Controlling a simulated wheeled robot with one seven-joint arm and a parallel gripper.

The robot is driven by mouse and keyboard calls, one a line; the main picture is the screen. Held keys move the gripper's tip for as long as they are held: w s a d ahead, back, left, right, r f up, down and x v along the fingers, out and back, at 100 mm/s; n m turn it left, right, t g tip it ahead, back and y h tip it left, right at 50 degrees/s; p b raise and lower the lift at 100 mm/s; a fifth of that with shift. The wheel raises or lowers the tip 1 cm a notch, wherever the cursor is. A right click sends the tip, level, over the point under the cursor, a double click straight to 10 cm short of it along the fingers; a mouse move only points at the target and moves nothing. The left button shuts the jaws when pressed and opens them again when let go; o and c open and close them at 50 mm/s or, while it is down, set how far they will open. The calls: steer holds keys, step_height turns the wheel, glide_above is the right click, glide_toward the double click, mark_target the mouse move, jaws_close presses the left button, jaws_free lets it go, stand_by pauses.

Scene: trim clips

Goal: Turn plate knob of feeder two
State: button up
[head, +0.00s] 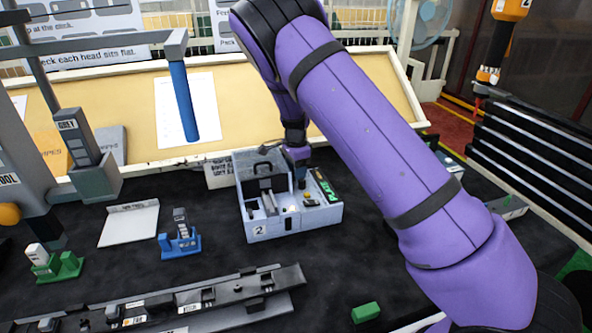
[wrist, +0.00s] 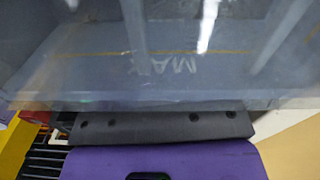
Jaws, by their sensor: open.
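Feeder two is a pale grey-blue box (head: 262,229) marked "2", standing on the dark bench in the middle of the head view. A green label reading "PLATE" (head: 325,187) is on its right part, with small dark and yellow parts beside it. I cannot pick out the plate knob for sure. My gripper (head: 300,160) is over the back right part of the box, pointing down; it is open, its fingertips small and partly hidden. In the wrist view a see-through panel with an upside-down "MAX" mark (wrist: 163,66) fills the upper part; no fingertips show there.
A blue holder (head: 180,243), a green holder (head: 58,268) and a white card (head: 130,222) are to the left. A dark rail (head: 190,300) lies in front, with a green block (head: 365,312) to its right. Bare bench lies between the box and block.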

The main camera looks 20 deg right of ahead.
steer(key=shift+f, duration=0.15)
steer(key=shift+c, duration=0.3)
steer(key=c, duration=0.9)
steer(key=shift+o, duration=0.2)
steer(key=shift+m, duration=1.5)
steer(key=o, duration=0.9)
step_height(320, 180, up, 11)
steer(key=shift+f, duration=0.1)
